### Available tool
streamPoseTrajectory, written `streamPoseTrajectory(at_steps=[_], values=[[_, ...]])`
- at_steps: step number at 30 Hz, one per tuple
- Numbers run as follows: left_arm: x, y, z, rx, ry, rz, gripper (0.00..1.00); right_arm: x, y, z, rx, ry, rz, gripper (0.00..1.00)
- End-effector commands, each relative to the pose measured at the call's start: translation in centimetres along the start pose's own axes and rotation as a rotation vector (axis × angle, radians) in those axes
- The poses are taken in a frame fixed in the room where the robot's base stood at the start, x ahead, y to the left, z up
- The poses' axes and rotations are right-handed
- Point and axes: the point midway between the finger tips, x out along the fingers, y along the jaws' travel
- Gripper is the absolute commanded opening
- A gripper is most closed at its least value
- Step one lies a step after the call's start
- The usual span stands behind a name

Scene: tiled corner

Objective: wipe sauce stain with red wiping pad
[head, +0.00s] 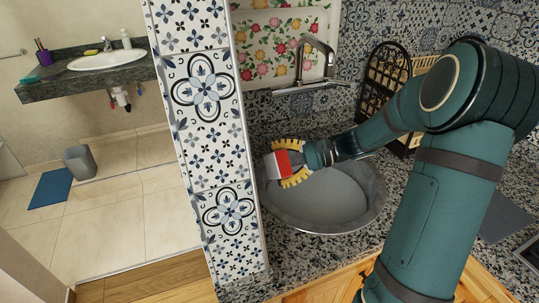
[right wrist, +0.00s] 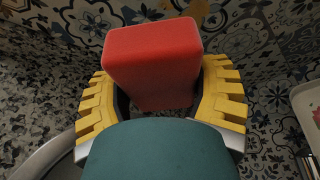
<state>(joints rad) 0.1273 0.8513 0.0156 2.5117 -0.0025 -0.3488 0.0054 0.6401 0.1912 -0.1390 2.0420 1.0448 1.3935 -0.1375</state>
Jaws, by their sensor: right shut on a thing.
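The red wiping pad (head: 283,163) has a red face and a white part beside it in the head view. My right gripper (head: 287,163), with yellow toothed fingers, is shut on the pad above the left rim of the round grey sink basin (head: 335,197). In the right wrist view the red pad (right wrist: 152,62) stands between the two yellow fingers of the gripper (right wrist: 160,95). I cannot make out a sauce stain in either view. My left gripper is not in view.
A tiled pillar (head: 206,130) stands close left of the gripper. A chrome faucet (head: 308,68) rises behind the basin, and a dark rack (head: 383,85) stands at the back right. Speckled counter (head: 290,255) surrounds the basin. Another washbasin (head: 107,60) is far left.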

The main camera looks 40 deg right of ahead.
Motion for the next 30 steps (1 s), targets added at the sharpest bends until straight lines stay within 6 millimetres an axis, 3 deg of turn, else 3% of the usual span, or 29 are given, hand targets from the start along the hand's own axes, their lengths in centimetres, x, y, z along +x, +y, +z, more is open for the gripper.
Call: streamPoseTrajectory(at_steps=[18,30], values=[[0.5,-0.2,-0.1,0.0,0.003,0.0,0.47,4.8,0.0,1.8,0.0,-0.001,0.001,0.37],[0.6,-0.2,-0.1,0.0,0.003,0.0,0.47,5.5,0.0,2.1,0.0,0.0,0.001,0.37]])
